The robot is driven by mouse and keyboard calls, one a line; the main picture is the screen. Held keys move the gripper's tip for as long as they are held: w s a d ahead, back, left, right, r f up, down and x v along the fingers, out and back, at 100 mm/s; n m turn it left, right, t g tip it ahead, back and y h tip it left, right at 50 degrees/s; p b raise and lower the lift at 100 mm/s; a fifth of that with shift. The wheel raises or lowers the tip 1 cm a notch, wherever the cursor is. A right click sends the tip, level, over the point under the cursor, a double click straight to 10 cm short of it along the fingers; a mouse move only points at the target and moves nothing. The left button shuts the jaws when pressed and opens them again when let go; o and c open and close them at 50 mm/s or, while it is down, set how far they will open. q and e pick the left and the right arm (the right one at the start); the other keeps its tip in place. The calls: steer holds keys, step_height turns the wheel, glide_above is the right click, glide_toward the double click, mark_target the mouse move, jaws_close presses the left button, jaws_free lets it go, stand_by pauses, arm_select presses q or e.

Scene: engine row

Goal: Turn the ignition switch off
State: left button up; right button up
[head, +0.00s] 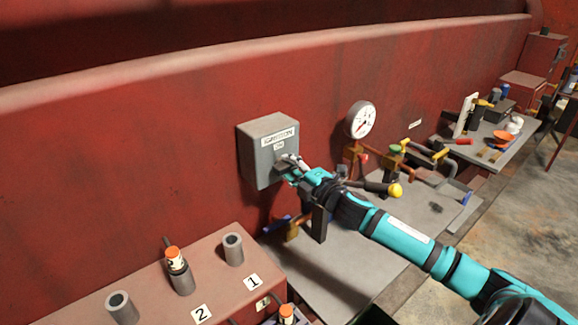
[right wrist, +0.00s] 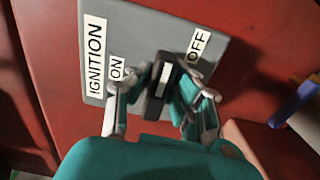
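The ignition switch is a grey box (head: 262,150) on the red wall, with IGNITION and ON labels showing in the head view. In the right wrist view the box (right wrist: 150,25) also shows an OFF label to the right of ON. The dark switch lever (right wrist: 160,85) sticks out between the labels; its exact tilt is hard to tell. My right gripper (right wrist: 163,98) has its teal finger pads close against both sides of the lever and looks shut on it. In the head view my right gripper (head: 290,168) hides the lever and OFF label. My left gripper is out of view.
A pressure gauge (head: 361,119) and valves with coloured handles stand right of the box, close to my right arm. A red ledge with grey tubes (head: 234,249) is at lower left. Another table (head: 484,150) with tools stands at far right. The wall left of the box is clear.

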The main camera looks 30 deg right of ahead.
steer(key=o, duration=0.4)
steer(key=shift+s+f, duration=0.15)
steer(key=shift+s, duration=0.4)
steer(key=s+d, duration=0.1)
steer(key=s, duration=1)
